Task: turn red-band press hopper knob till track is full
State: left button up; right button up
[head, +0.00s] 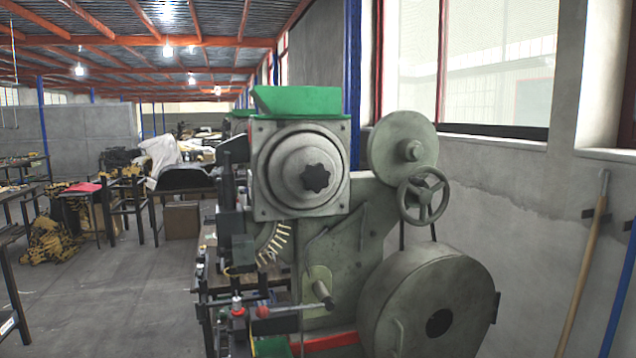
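A large grey-green rivet press (345,245) stands close in front in the head view. A green hopper (300,101) sits on top of a round grey housing. A black star-shaped knob (316,178) is at the housing's centre, facing me. A curved track (273,243) below the housing shows several pale rivets with gaps; its lower end is partly hidden among the tooling. A red strip (330,342) shows low on the press. Neither of my grippers is in view.
A spoked handwheel (424,198) and a big flywheel (437,310) stick out on the press's right. A wooden pole (585,265) leans on the wall. Part of another green-topped machine shows behind. Tables (130,205) stand at left; the floor (120,300) between is clear.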

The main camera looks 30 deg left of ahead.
aim_at(315, 178)
jog(key=u, duration=1)
